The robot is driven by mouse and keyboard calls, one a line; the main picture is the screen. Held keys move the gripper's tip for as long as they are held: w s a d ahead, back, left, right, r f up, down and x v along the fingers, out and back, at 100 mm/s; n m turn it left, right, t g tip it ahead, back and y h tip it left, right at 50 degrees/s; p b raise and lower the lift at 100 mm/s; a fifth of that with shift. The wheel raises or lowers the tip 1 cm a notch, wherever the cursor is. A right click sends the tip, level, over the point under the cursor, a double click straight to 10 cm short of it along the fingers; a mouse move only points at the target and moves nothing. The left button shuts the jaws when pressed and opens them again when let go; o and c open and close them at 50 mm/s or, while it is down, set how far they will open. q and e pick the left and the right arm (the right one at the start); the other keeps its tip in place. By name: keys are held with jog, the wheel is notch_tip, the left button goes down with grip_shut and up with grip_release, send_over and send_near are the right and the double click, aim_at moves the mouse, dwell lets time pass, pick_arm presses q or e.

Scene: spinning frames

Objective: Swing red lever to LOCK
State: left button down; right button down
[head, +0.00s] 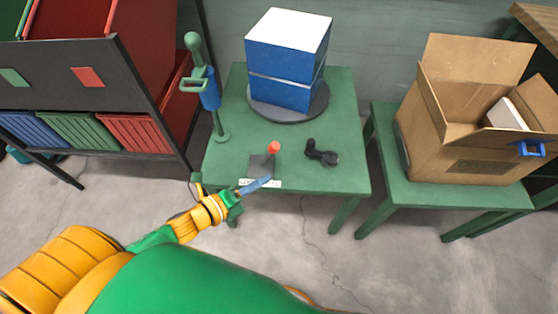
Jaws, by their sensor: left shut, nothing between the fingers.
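The red lever knob (273,147) sits on a short stem above a small dark grey base (261,163) near the front of the green table. A white label strip (262,184) lies on the table's front edge below it; its lettering is too small to read in full. My left gripper (268,179) reaches in from the lower left, with its bluish fingers shut and empty just in front of the lever base, over the label. I cannot tell whether it touches the base. My right gripper is out of view.
On the green table (340,180) stand a blue and white box on a round dark turntable (318,110), a black crank handle (321,153) and a green post with a blue part (211,90). An open cardboard box (440,140) stands right. A bin rack (75,75) stands left.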

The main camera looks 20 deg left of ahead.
aim_at(267, 155)
pick_arm(q)
jog(key=b+x, duration=0.2)
jog(key=x, duration=0.7)
jog(key=shift+w+f, duration=0.15)
jog(key=a, duration=0.1)
jog(key=w+a+r, duration=0.1)
jog(key=a, duration=0.1)
jog(key=shift+w+a+r+p, duration=0.1)
jog(key=shift+w+r+p, duration=0.15)
jog(key=shift+p, duration=0.05)
jog(key=shift+s+a+r+n+t+h+b, duration=0.15)
jog(key=shift+a+n+t+h+b, duration=0.2)
jog(key=shift+b, duration=0.3)
